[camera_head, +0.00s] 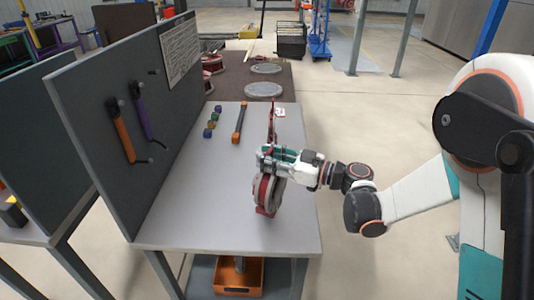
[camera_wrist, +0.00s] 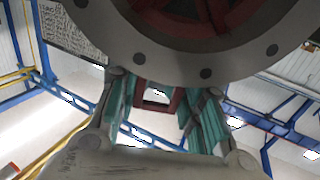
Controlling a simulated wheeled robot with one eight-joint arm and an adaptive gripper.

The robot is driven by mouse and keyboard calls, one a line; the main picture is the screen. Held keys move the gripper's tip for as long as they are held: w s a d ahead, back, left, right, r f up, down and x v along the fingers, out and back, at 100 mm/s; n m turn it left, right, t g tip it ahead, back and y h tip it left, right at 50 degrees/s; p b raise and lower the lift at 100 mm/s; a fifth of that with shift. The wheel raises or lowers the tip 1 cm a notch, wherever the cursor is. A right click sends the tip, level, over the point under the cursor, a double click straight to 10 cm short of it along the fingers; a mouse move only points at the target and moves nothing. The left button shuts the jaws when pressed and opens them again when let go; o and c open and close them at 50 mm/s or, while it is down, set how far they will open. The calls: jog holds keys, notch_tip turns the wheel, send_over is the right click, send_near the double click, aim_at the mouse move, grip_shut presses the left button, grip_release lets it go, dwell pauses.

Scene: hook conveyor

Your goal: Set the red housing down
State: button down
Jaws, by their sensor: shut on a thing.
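The red housing (camera_head: 262,193) has a round grey flange with bolt holes, and a narrow red part of it rises above my gripper. My gripper (camera_head: 273,157) is shut on it near the right edge of the grey table (camera_head: 240,230). The housing stands on edge at or just above the table top; I cannot tell whether it touches. In the wrist view the housing's grey flange (camera_wrist: 188,62) fills the upper part, and my gripper's teal fingers (camera_wrist: 157,105) close around a red frame-like part below it.
A grey pegboard (camera_head: 130,120) with hanging tools borders the table's left side. A brown surface behind holds grey discs (camera_head: 264,89). The table's near left is clear.

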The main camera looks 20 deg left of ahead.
jog(key=shift+f+b, duration=0.45)
jog(key=shift+f, duration=1.05)
jog(key=c, duration=1.1)
grip_release()
jog(key=shift+f, duration=0.1)
